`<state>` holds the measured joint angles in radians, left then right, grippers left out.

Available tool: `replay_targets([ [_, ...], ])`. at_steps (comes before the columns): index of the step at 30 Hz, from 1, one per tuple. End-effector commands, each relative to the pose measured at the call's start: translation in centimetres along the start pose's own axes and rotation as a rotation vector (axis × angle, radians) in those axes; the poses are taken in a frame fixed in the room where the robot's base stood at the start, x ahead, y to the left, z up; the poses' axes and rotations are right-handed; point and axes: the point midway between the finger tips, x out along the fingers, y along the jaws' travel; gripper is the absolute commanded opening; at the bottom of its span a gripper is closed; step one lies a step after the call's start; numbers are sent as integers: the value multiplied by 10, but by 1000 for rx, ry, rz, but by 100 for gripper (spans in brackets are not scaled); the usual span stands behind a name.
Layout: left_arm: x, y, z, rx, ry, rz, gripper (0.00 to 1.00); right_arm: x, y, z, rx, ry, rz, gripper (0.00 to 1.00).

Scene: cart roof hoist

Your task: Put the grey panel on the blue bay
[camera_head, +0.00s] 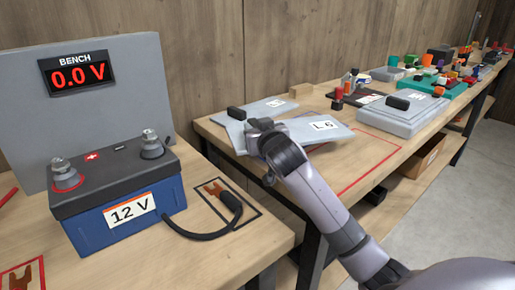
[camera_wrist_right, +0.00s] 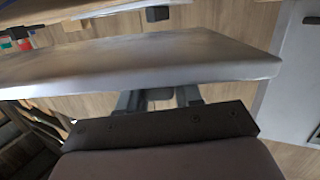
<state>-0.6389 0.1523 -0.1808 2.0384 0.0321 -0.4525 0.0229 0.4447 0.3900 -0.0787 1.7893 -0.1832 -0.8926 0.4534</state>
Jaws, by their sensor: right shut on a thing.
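A light grey panel (camera_head: 322,126) with a white label reading about "L 6" is held tilted over the near end of the right bench. My right gripper (camera_head: 260,129) is shut on it near its left part; the fingertips are mostly hidden by the wrist. In the right wrist view the panel (camera_wrist_right: 140,60) spans the frame in front of the fingers (camera_wrist_right: 158,98). A black handle (camera_head: 236,113) stands at its back left; I cannot tell whether it belongs to this panel or to the one behind. My left gripper is not in view.
Another grey panel (camera_head: 275,104) lies behind the held one. A grey lid with a black handle (camera_head: 410,112) lies to the right, past a red outline (camera_head: 372,170). Several small items crowd the far bench. A blue 12 V battery (camera_head: 120,205) stands on the left bench.

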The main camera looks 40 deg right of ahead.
Motion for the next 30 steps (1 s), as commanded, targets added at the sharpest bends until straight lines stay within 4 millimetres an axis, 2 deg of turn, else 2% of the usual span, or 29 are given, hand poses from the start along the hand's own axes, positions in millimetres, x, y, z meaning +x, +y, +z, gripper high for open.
replay_targets([
  [5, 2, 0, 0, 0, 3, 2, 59, 1, -1, 10, -2, 4, 0, 0],
  [12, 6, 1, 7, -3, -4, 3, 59, 6, -3, 44, -3, 3, 0, 0],
  [23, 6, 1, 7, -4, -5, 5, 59, 7, -4, 48, -2, 5, 0, 0],
  [24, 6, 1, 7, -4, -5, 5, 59, 7, -4, 49, 0, 1, 0, 47],
  [25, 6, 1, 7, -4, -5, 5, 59, 7, -4, 49, 0, 1, 0, 57],
  [26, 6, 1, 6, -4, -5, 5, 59, 7, -4, 49, 0, 1, 0, 60],
  [30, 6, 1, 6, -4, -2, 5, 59, 7, -4, 48, 0, 1, 0, 60],
])
